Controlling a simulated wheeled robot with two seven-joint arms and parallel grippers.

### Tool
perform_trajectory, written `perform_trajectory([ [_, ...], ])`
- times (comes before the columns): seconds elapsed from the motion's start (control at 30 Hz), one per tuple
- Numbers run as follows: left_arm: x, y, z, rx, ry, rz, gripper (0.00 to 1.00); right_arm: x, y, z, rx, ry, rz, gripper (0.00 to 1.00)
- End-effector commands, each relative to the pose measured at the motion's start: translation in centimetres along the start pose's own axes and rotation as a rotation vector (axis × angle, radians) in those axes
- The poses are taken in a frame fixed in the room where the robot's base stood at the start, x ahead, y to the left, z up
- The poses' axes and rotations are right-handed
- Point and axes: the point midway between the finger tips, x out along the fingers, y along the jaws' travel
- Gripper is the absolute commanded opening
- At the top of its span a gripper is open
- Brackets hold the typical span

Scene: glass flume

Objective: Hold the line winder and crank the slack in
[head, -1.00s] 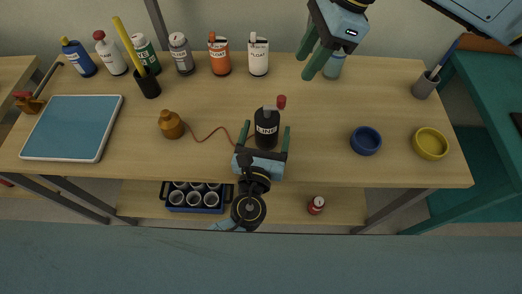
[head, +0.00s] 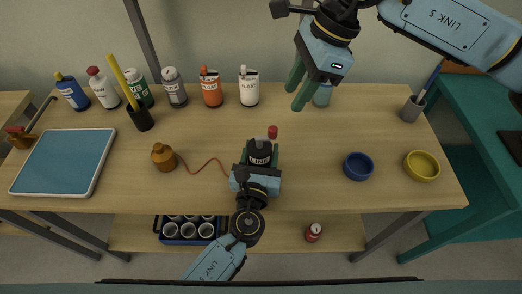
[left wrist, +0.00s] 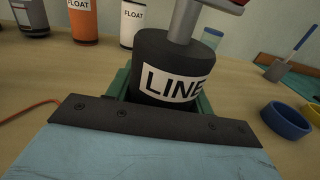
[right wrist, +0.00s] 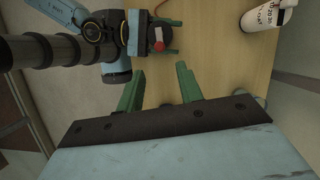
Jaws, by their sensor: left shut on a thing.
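The line winder (head: 259,153) is a black drum labelled LINE with a grey crank and a red knob (head: 272,132). It stands upright near the table's front middle. My left gripper (head: 259,158) is shut around it, one green finger on each side; in the left wrist view the drum (left wrist: 172,68) fills the space between the fingers. An orange-brown line (head: 205,165) runs from the winder side to a brown weight-like object (head: 163,157) on the left. My right gripper (head: 296,97) is open and empty, raised above the back of the table, away from the crank.
A blue bowl (head: 358,167) and a yellow bowl (head: 421,166) stand to the right. Several bottles, including an orange one (head: 212,90) and a white one (head: 249,88), line the back. A blue-topped tray (head: 66,161) lies left. Table around the winder is mostly clear.

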Motion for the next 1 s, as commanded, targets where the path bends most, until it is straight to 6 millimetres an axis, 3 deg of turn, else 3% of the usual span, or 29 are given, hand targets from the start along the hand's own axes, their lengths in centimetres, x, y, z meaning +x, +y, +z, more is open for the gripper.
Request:
perform_trajectory([
  [0.27,0.0,0.0,0.0,0.000,0.000,0.000,0.26,1.4,1.1,-0.4,-0.030,-0.096,0.080,0.37],
  [0.57,0.0,0.0,0.0,0.000,0.000,0.000,0.26,5.0,4.6,-1.8,-0.094,-0.671,0.240,0.37],
  [0.8,0.0,0.0,0.0,0.000,0.001,0.000,0.26,6.1,4.1,-5.5,0.007,-1.072,0.060,0.37],
  [1.0,0.0,0.0,0.0,0.000,0.001,-0.001,0.26,7.0,3.2,-9.2,0.110,-1.192,-0.127,0.37],
])
